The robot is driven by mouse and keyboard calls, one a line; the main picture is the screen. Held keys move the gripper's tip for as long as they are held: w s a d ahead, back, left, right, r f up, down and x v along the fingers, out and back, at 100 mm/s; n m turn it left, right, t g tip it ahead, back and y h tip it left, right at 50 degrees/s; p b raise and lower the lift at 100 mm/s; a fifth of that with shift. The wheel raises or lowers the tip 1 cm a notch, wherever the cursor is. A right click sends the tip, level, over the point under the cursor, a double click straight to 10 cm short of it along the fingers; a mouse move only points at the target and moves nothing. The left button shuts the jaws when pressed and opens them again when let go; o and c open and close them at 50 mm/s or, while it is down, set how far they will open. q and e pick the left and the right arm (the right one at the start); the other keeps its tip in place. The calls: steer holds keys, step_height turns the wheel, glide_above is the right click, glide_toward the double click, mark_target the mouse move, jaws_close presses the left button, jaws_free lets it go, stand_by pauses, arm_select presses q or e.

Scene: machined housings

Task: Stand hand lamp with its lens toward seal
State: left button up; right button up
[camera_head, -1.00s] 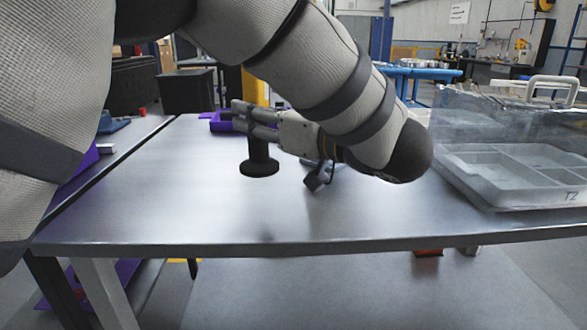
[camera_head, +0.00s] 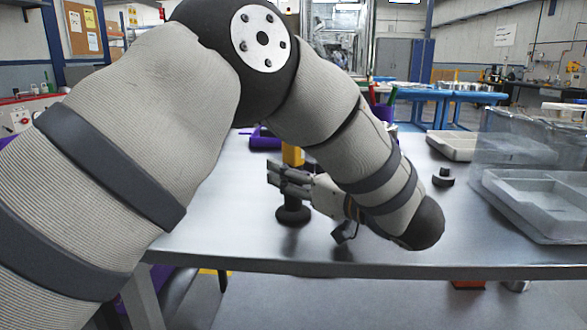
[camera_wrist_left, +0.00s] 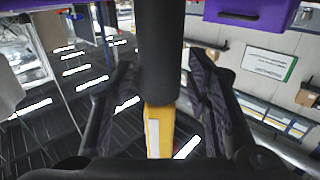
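The hand lamp has a yellow body (camera_head: 292,155) and a black flared round end (camera_head: 293,214) that points down, at or just above the tabletop. My left gripper (camera_head: 285,180) is closed around its middle from the right. In the left wrist view the black part (camera_wrist_left: 160,50) and yellow part (camera_wrist_left: 159,130) lie between the two fingers (camera_wrist_left: 160,85). The lens face cannot be seen. A small dark round part with a lighter notch, probably the seal (camera_head: 443,178), lies on the table right of my left forearm. My right gripper is not in view.
The grey metal table (camera_head: 240,235) has free room around the lamp. A clear-walled grey tray (camera_head: 535,205) stands at the right, with another pale tray (camera_head: 455,145) behind. A purple bin (camera_head: 263,138) is at the back edge. My left arm covers much of the left side.

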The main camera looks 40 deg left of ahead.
arm_select(q)
steer(key=shift+r, duration=0.15)
steer(key=v, duration=1.2)
